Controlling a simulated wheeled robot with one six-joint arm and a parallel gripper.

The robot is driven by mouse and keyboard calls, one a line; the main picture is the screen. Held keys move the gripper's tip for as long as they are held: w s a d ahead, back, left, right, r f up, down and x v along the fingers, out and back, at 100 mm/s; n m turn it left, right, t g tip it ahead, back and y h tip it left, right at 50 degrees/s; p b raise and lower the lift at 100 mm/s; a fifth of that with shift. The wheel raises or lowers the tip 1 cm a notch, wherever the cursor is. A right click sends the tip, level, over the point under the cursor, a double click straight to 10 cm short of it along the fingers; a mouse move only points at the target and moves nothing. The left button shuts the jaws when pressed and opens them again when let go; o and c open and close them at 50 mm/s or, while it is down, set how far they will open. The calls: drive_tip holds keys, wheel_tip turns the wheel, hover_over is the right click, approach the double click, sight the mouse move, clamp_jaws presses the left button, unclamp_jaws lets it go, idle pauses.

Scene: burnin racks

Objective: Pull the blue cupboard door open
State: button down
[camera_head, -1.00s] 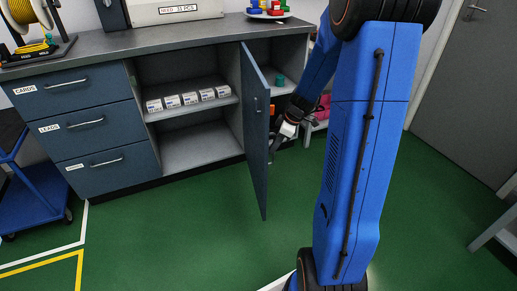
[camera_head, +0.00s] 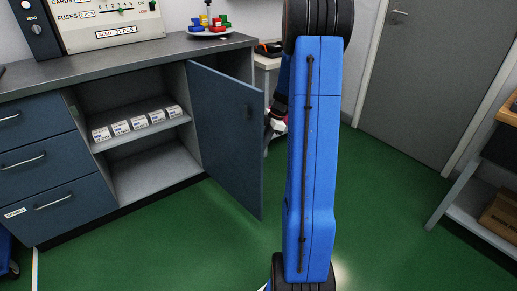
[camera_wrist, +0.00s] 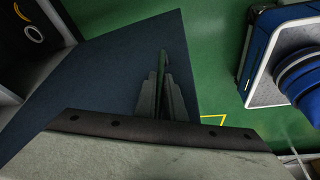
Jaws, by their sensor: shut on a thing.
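The blue cupboard door (camera_head: 225,125) stands wide open, swung out to the right from the post beside the shelves, with its inner face showing in the head view. In the wrist view the door (camera_wrist: 100,75) is a dark blue panel under my fingers. My gripper (camera_wrist: 163,75) is shut at the door's outer face, on what looks like a thin upright handle between the fingers. In the head view my gripper (camera_head: 271,124) shows just past the door's free edge, partly hidden behind the door and my arm.
The open cupboard holds several small white boxes (camera_head: 140,121) on its shelf (camera_head: 170,125). Drawers (camera_head: 45,165) are to the left, under a grey counter (camera_head: 125,62). A shelf unit (camera_head: 470,205) stands at far right. Green floor (camera_head: 180,240) in front of the door is clear.

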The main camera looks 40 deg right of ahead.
drive_tip(key=shift+w+r, duration=0.15)
drive_tip(key=shift+w, duration=0.1)
drive_tip(key=c, duration=1.8)
unclamp_jaws()
drive_tip(key=shift+c, duration=0.2)
drive_tip(key=shift+s, duration=0.1)
drive_tip(key=v, duration=1.7)
drive_tip(key=shift+d, duration=0.15)
